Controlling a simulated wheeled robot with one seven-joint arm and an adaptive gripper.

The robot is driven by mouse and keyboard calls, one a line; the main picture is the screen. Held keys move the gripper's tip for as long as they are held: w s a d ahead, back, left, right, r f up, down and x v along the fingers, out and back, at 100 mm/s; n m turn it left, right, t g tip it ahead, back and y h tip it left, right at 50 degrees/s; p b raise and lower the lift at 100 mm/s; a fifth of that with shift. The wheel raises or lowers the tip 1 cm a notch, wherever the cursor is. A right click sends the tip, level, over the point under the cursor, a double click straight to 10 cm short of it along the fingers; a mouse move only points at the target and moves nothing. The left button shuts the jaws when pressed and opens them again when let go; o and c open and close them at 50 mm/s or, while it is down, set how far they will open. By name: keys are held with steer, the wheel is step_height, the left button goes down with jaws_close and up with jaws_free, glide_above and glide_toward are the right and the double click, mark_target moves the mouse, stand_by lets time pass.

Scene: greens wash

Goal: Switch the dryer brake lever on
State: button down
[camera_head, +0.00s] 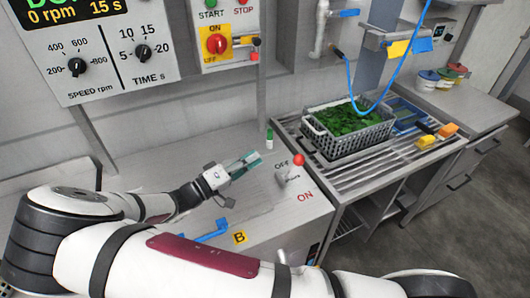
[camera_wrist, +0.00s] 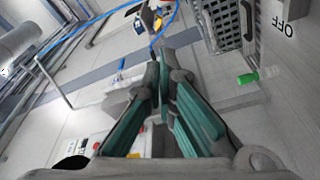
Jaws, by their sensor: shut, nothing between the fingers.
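The dryer brake lever (camera_head: 297,163) has a red knob and stands on the grey cabinet top, between the label OFF behind it and the red label ON in front. Its knob end is on the OFF side. My gripper (camera_head: 254,158) is left of the lever, above the cabinet top and apart from it. Its green-padded fingers are shut and empty. In the wrist view my gripper (camera_wrist: 155,62) points toward the room, and the OFF label (camera_wrist: 288,17) shows at the upper right. I cannot make out the lever in that view.
A grey basket (camera_head: 313,137) of greens stands on the slatted drain table (camera_head: 345,178) at right. A small green-capped bottle (camera_head: 269,138) stands behind my gripper. A blue handle (camera_head: 215,232) and yellow B tag (camera_head: 240,237) are at the front. A control panel (camera_head: 110,70) hangs at upper left.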

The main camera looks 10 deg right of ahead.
steer(key=shift+v, duration=1.1)
steer(key=s+d+r+m+g+y, duration=0.2)
steer(key=s+d+r+g+y, duration=0.7)
steer(key=s+d+r+n+t+y, duration=0.2)
steer(key=s+r+t+y, duration=0.5)
steer(key=s+r, duration=0.8)
steer(key=shift+s+r+y, duration=0.25)
steer(key=shift+r+y, duration=0.45)
steer(key=shift+r, duration=0.45)
